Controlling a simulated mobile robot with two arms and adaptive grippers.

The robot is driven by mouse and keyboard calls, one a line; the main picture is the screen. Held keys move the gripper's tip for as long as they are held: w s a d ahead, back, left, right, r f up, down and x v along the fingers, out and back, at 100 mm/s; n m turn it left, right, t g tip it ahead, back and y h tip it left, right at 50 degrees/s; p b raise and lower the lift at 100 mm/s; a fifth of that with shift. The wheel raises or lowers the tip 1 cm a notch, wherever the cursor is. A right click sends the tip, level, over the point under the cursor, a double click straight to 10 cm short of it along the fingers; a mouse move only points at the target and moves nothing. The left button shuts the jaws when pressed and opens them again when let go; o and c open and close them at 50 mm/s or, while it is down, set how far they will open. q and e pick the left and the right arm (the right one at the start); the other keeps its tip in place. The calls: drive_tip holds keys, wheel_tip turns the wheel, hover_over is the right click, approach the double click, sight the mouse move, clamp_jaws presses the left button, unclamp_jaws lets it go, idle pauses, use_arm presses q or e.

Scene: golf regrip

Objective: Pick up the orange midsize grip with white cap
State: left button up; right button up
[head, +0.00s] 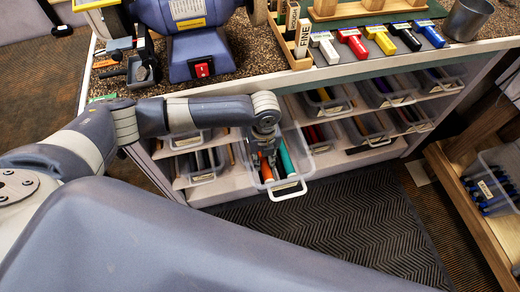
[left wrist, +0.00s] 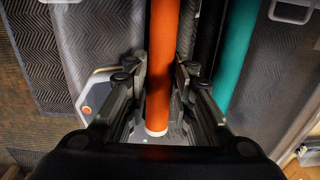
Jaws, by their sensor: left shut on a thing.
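The orange grip (left wrist: 160,65) with a white cap (left wrist: 156,130) runs between the two fingers of my left gripper (left wrist: 158,98) in the left wrist view. The gripper is shut on it near its capped end. In the head view the orange grip (head: 266,170) lies in a clear pulled-out bin (head: 291,192), with my left gripper (head: 265,150) reaching down over it from above. A teal grip (head: 287,158) lies to its right in the same bin. It also shows in the left wrist view (left wrist: 235,50). My right gripper is not in view.
Other clear bins with grips fill the shelves under the workbench, such as one at the right (head: 365,128). A dark floor mat (head: 350,220) lies in front.

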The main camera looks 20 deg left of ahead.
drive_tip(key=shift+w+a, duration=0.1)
